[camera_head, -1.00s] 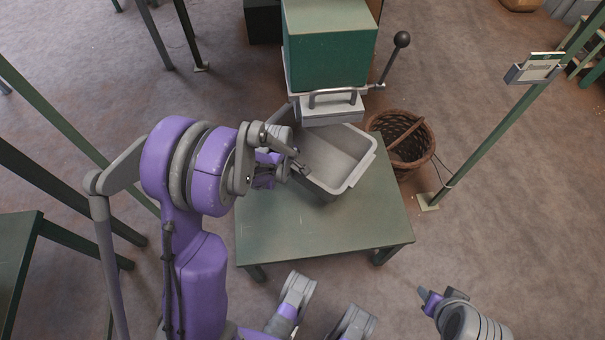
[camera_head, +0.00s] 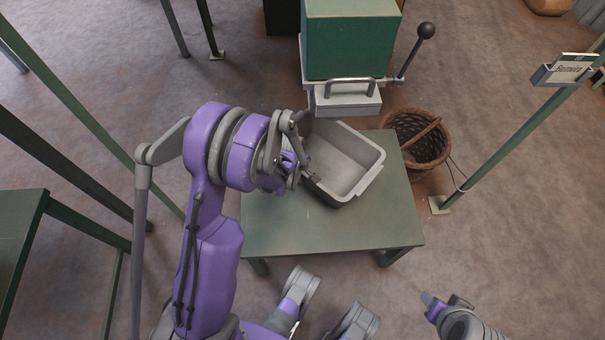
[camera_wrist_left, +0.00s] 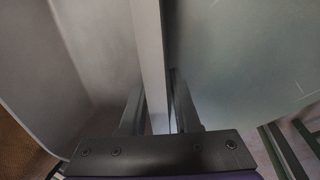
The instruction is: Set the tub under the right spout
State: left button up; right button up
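The grey rectangular tub (camera_head: 345,165) is over the far part of the green table (camera_head: 320,231), turned at an angle, its open top up. I cannot tell whether it rests on the table or is slightly lifted. My left gripper (camera_head: 303,174) is at the tub's left side. In the left wrist view its fingers are on both sides of the tub's wall (camera_wrist_left: 150,50) and appear closed on it. The grey spout (camera_head: 346,98) of a green hopper (camera_head: 350,42) is just beyond the tub's far edge. My right gripper (camera_head: 430,299) is low at the right, its fingers unclear.
A lever with a black knob (camera_head: 426,31) sticks out at the hopper's right. A wicker basket (camera_head: 418,143) stands on the floor right of the table. A green post (camera_head: 520,125) with a sign (camera_head: 564,70) stands further right. The table's near part is clear.

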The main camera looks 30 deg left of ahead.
pick_arm(q)
jog(key=shift+o, duration=0.9)
jog(key=shift+r, duration=0.15)
jog(key=p+v, duration=0.3)
jog(key=v, duration=0.9)
jog(key=s+d+r+m+t, duration=0.1)
jog(key=s+d+r+m, duration=0.4)
jog(key=s+m, duration=0.3)
jog(key=s+d+r+m, duration=0.6)
jog(key=s+r+m, duration=0.1)
jog(key=s+m, duration=0.1)
jog(key=shift+s+d+r+t, duration=0.15)
jog(key=shift+s+r+t, duration=0.1)
jog(key=shift+s+t, duration=0.2)
